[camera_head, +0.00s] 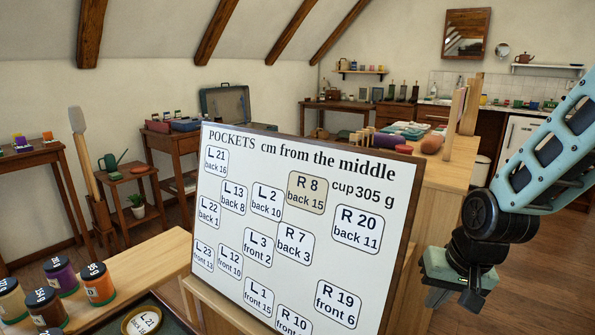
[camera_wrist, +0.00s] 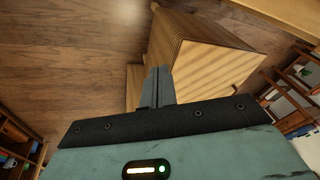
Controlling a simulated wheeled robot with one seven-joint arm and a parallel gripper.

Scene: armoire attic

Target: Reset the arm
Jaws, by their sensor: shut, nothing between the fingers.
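My gripper (camera_wrist: 160,85) shows in the wrist view as two dark fingers held together, with nothing between them. Beyond the fingers are a wooden block-like piece of furniture (camera_wrist: 205,60) and the plank floor. In the head view my arm comes in from the right edge and bends down.
A framed sign board (camera_head: 300,225) with pocket labels stands on a wooden bench (camera_head: 150,265). Several jars (camera_head: 98,284) and a dark tray (camera_head: 112,322) are at front left. A wooden counter (camera_head: 440,185) with clutter stands behind. Open floor (camera_head: 545,260) lies at right.

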